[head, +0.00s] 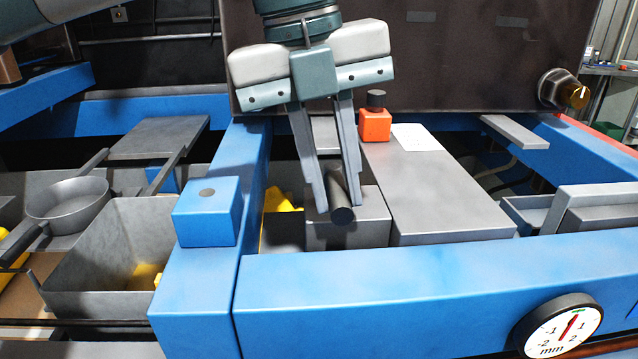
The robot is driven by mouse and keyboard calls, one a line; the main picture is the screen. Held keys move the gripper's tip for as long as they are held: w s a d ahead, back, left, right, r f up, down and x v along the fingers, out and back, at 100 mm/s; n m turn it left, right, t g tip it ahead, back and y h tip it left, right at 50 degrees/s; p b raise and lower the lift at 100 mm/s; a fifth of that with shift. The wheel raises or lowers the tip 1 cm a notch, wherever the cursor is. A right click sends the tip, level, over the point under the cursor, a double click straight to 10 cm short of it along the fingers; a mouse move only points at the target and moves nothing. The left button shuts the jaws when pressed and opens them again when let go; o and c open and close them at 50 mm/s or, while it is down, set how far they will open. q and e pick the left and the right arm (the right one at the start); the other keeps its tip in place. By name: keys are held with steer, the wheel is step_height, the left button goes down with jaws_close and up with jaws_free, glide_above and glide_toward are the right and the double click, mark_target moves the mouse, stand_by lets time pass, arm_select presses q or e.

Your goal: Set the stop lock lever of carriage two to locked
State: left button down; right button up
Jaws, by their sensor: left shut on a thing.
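My left gripper (340,200) comes down from the top middle of the head view. Its two long grey fingers are shut on a dark cylindrical lever (342,215), whose round end faces me between the fingertips. The lever is above a grey block (372,225) behind the blue front beam. The fingers hide most of the lever, so I cannot tell its full angle or which carriage it belongs to. No lock marking shows. My right gripper is not in view.
A blue front beam (390,285) carries a dial gauge (560,326) at the right. A grey bin (105,270) and a round pan (68,200) are at left.

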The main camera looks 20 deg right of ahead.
arm_select(q)
steer(key=shift+w+r, duration=0.1)
steer(key=c, duration=1.6)
jaws_free()
steer(key=shift+r, duration=0.55)
steer(key=a+r, duration=0.1)
steer(key=r, duration=0.4)
steer(key=a+r, duration=0.1)
steer(key=r, duration=0.4)
steer(key=w+a+r, duration=0.1)
steer(key=r, duration=0.4)
steer(key=shift+r, duration=0.4)
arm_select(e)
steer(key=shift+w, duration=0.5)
